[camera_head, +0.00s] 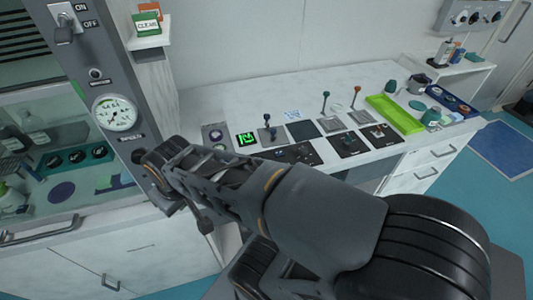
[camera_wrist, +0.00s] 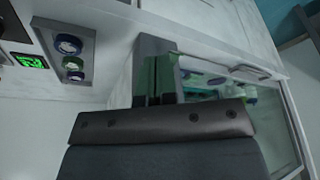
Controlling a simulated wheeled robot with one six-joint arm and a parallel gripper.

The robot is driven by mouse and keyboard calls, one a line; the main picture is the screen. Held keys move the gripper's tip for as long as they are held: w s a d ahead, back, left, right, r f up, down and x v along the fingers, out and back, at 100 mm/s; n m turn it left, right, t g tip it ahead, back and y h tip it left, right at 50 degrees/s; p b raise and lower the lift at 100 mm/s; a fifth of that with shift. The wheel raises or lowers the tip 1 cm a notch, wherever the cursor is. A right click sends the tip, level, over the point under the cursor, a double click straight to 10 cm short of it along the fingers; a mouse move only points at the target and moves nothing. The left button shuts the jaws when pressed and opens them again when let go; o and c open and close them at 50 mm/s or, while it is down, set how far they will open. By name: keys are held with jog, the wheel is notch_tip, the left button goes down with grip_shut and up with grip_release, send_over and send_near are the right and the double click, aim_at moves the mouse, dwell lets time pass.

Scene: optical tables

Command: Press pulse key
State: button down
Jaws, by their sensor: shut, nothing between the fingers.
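No part in view is readably marked as the pulse key, so I cannot tell which one it is. A dark round knob (camera_head: 138,156) sits low on the grey instrument column, under a small label. My gripper (camera_head: 158,172) is at the left end of my arm, close in front of that column's lower end in the head view. A grey plate with blue and green round buttons (camera_wrist: 70,55) lies left of the fingers.
The column carries an ON/OFF switch (camera_head: 66,28) and a gauge (camera_head: 115,112). A green-lit display (camera_head: 247,139) and upright levers (camera_head: 325,101) stand on the white bench. A lime tray (camera_head: 396,113) lies further right. My arm hides part of the bench front.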

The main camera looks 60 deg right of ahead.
jog(key=n+g+h+p, duration=0.3)
jog(key=g+h+p, duration=0.5)
jog(key=p, duration=0.1)
send_over(280, 153)
notch_tip(280, 153, down, 2)
jog(key=shift+a+f, duration=0.1)
jog(key=shift+f, duration=0.05)
jog(key=shift+f, duration=0.1)
notch_tip(280, 153, down, 7)
jog(key=b, duration=0.5)
jog(key=shift+f, duration=0.2)
jog(key=shift+f+b, duration=0.6)
jog(key=shift+b, duration=0.15)
